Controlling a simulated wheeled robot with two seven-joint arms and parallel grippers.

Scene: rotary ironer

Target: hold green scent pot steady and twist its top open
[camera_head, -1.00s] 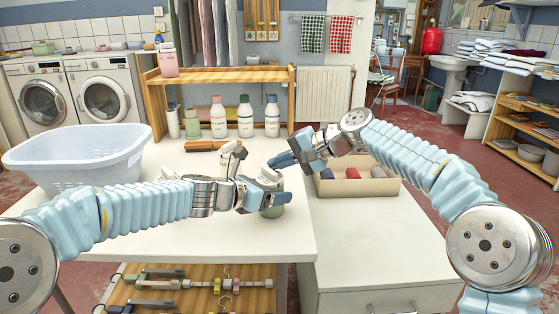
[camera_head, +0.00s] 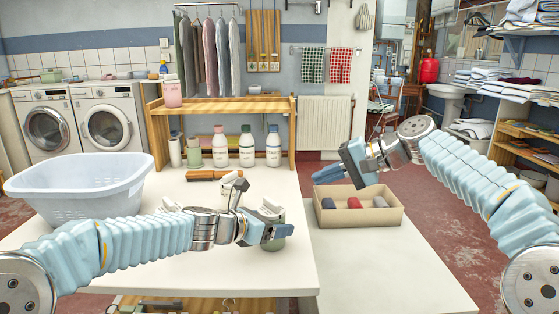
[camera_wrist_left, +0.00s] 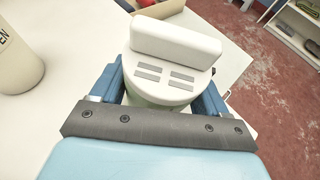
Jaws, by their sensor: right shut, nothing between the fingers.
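The green scent pot (camera_head: 275,240) stands on the white table near its right edge. My left gripper (camera_head: 277,231) is shut around the pot's body, a blue finger on each side. In the left wrist view, the pot's round white top (camera_wrist_left: 168,75) has a raised bar across it and grey slots. The top appears to be seated on the pot; whether it is loose cannot be told. Most of the green body is hidden by the top and fingers. My right gripper (camera_head: 322,176) is shut and empty, up and to the right of the pot, apart from it.
A cardboard box (camera_head: 360,217) with rolled cloths sits on the right counter. A laundry basket (camera_head: 80,190) stands at the left. Several bottles (camera_head: 246,147) stand at the back by the wooden shelf (camera_head: 222,103). The front of the right counter is clear.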

